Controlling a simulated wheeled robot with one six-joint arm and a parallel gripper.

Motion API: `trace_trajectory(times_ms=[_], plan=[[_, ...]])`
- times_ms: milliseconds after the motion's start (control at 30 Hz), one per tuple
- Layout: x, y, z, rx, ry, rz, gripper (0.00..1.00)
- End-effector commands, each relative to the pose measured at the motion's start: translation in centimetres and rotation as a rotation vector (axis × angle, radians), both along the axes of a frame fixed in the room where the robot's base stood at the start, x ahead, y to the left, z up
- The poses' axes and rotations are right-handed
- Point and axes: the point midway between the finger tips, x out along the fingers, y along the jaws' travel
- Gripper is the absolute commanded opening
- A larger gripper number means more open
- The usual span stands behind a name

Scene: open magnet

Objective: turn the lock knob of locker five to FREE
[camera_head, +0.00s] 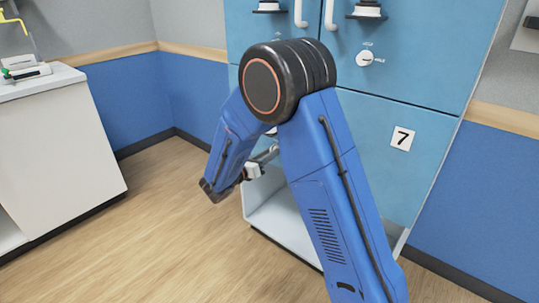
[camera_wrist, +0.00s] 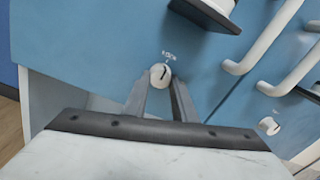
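In the wrist view a round white lock knob (camera_wrist: 160,75) with a dark mark sits on a light blue locker door, with a small label above it that is too small to read. My gripper (camera_wrist: 161,86) points at this knob. Its two grey fingers are apart, one on each side of the knob near the tips; I cannot tell whether they touch it. In the head view my arm hides this knob and most of my gripper. No number five shows in either view, so I cannot confirm which locker this is.
White bar handles (camera_wrist: 265,48) and a dark-and-white fitting (camera_wrist: 208,12) stick out near my gripper. A white counter (camera_head: 55,150) stands at left; the wood floor between is clear.

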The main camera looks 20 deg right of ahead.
Motion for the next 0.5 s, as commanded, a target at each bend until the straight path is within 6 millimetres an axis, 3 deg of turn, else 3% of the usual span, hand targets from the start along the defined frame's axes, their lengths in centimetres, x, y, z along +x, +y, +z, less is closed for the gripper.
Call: trace_trajectory(times_ms=[67, 500], plan=[[-0.01, 0.01, 0.0, 0.0, 0.0, 0.0, 0.02], [0.02, 0.04, 0.02, 0.045, -0.062, 0.0, 0.02]])
